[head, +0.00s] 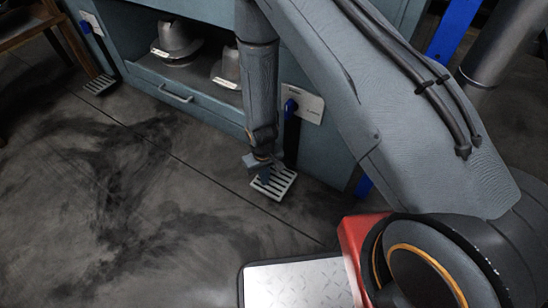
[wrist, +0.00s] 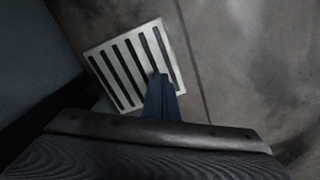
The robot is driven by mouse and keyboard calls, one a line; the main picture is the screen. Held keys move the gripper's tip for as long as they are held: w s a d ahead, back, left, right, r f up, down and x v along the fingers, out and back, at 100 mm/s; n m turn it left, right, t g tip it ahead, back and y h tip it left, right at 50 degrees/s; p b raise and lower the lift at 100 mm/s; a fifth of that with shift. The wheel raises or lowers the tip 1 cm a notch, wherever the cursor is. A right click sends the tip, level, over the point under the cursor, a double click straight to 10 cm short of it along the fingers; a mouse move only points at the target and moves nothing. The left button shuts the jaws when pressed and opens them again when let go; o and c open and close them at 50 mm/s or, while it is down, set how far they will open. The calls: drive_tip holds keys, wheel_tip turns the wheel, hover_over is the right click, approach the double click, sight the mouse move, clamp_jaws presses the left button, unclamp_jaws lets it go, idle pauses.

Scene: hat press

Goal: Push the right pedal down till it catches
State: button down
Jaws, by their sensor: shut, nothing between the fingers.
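The right pedal (head: 281,187) is a pale slotted plate low at the front right of the blue-grey press cabinet. It also shows in the wrist view (wrist: 112,62). My gripper (head: 265,178) is shut and empty, pointing down over the left part of this pedal. In the wrist view the shut blue fingers (wrist: 162,98) overlap the pedal's near edge. I cannot tell whether the fingertips touch the plate. The gripper and arm hide part of the pedal and its lever.
The left pedal (head: 100,85) stands at the cabinet's far left. Hat-shaped forms (head: 177,40) sit in the cabinet opening, above a drawer with a handle (head: 175,93). A white label plate (head: 303,103) is on the cabinet above the right pedal. The dark floor (head: 130,220) in front is clear.

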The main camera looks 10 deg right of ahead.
drive_tip(key=shift+r+p, duration=2.35)
drive_tip(key=shift+r, duration=0.6)
